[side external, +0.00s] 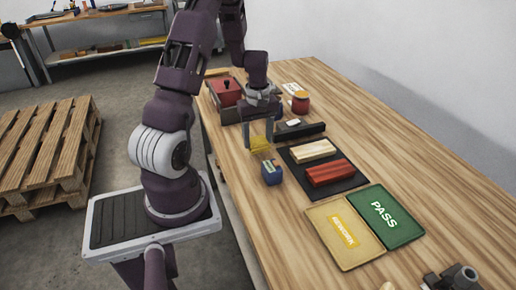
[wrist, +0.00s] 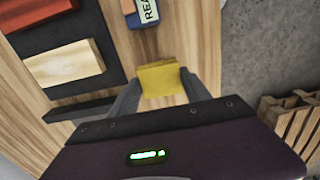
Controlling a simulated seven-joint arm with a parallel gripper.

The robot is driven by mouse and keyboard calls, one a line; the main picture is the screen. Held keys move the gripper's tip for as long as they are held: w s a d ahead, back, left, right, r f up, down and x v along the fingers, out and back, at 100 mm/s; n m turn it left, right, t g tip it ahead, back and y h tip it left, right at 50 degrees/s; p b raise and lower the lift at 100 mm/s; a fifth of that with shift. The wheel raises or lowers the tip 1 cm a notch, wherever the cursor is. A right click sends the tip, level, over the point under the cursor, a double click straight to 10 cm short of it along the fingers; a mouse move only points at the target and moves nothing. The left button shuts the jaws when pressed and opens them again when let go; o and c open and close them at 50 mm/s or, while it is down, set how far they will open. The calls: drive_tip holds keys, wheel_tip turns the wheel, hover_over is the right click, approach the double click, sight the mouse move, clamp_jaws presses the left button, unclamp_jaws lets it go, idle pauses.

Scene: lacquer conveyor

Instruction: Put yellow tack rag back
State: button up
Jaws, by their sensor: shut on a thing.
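The yellow tack rag (wrist: 160,79) is a small folded yellow cloth between my gripper's fingers in the wrist view. It also shows in the side view (side external: 260,143), at the fingertips and over the left part of the wooden table. My gripper (side external: 260,138) points down and is shut on the rag. I cannot tell whether the rag touches the table.
A blue container (side external: 271,172) stands close to the rag. A black mat (side external: 294,163) holds a pale block (side external: 313,150) and a red block (side external: 331,173). A red box (side external: 226,93) and an orange-red jar (side external: 300,101) stand farther back.

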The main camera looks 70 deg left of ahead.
sight(258, 141)
drive_tip(key=shift+f, duration=1.7)
drive_tip(key=shift+f, duration=0.1)
drive_tip(key=o, duration=1.3)
wheel_tip(258, 141, up, 12)
drive_tip(key=w+d+r+m+t, duration=0.1)
drive_tip(key=d+r+m+t, duration=0.1)
drive_tip(key=d+r+m, duration=0.6)
drive_tip(key=s+d+r+m+t, duration=0.1)
drive_tip(key=s+d+r+m, duration=0.1)
drive_tip(key=d, duration=0.4)
drive_tip(key=s+d+r+m+t, duration=0.1)
drive_tip(key=s+d+r+m, duration=0.1)
drive_tip(key=s+d+m, duration=0.2)
drive_tip(key=s+d+r+m+t, duration=0.1)
drive_tip(key=s+d+r+m, duration=0.2)
drive_tip(key=s+d, duration=0.3)
drive_tip(key=shift+s+d+r+m+t, duration=0.15)
drive_tip(key=shift+d+m, duration=0.1)
drive_tip(key=shift+d, duration=0.6)
drive_tip(key=shift+d+f+m+t, duration=0.15)
drive_tip(key=shift+d+m, duration=0.1)
drive_tip(key=shift+d, duration=0.55)
